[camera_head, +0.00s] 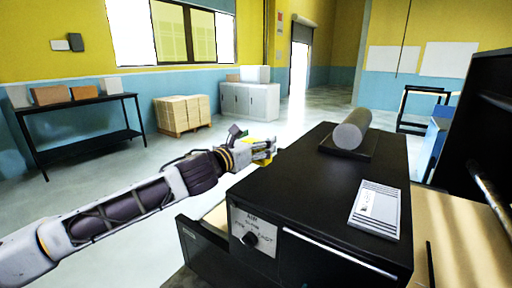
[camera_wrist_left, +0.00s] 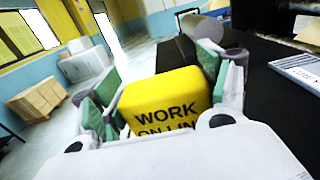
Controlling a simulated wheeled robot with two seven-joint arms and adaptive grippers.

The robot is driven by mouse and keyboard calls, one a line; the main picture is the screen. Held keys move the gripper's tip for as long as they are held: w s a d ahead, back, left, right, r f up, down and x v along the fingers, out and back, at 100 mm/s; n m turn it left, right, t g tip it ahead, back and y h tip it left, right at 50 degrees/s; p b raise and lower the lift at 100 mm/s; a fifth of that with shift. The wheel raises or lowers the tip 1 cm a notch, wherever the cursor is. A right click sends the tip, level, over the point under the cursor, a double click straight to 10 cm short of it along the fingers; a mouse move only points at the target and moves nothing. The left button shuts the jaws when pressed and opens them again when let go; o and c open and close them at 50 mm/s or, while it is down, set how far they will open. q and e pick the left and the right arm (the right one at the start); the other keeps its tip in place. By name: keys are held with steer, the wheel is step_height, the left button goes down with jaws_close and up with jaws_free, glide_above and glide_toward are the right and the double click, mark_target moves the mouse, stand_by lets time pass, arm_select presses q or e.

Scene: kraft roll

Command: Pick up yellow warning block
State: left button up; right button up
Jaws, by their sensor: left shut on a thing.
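The yellow warning block (camera_wrist_left: 168,97) fills the middle of the left wrist view, with black lettering that reads "WORK ON LIN..." before it is cut off. My left gripper (camera_wrist_left: 160,95) is shut on it, one green-padded finger on each side. In the head view only a little yellow of the block (camera_head: 262,141) shows around the left gripper (camera_head: 268,148), beside the far left edge of the black machine top. The block's lower part is hidden by the gripper body. My right gripper is not in view.
The black machine (camera_head: 310,200) carries a grey roll (camera_head: 352,129) on a dark base and a white printed pad (camera_head: 376,208). Cartons on a pallet (camera_head: 183,114) and a black bench (camera_head: 85,125) stand at the back left. Open floor lies between.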

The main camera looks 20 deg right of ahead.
arm_select(q)
steer(key=shift+r, duration=0.2)
steer(key=shift+d+r, duration=0.1)
stand_by(0.5)
